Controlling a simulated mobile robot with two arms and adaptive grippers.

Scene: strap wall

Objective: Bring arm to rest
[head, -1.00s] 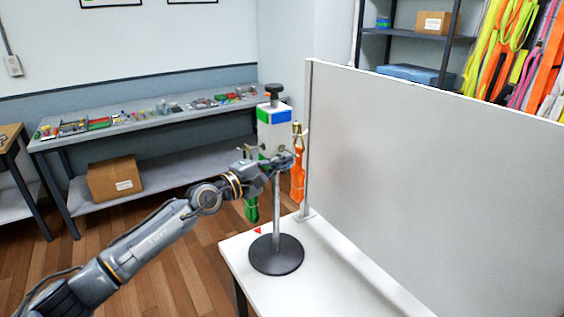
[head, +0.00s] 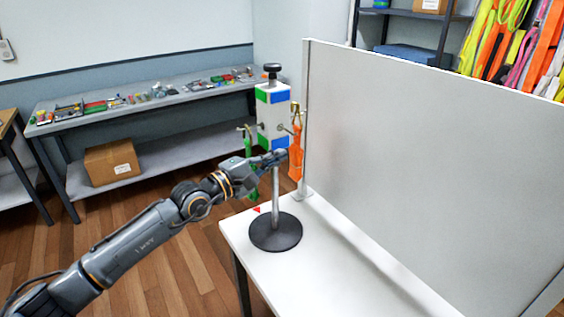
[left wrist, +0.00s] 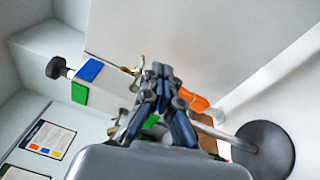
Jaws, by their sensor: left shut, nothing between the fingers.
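My left gripper (head: 277,156) is shut and empty. In the head view it is in front of the stand's pole, just below the white block (head: 272,125) with green and blue patches. In the left wrist view the gripper (left wrist: 158,72) points towards the panel, with the block (left wrist: 95,88) to its left. An orange strap (head: 295,162) hangs from a hook on the block's right side. A green strap (head: 248,147) hangs on the left side, partly hidden by my gripper and arm. I cannot tell whether the gripper touches the pole or a strap. My right gripper is not in view.
The stand's round black base (head: 275,232) is on a white table (head: 330,265). A tall grey panel (head: 420,160) rises along the table's right side. A grey bench (head: 140,103) with small items and a cardboard box (head: 112,162) are behind. Straps (head: 515,45) hang at the upper right.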

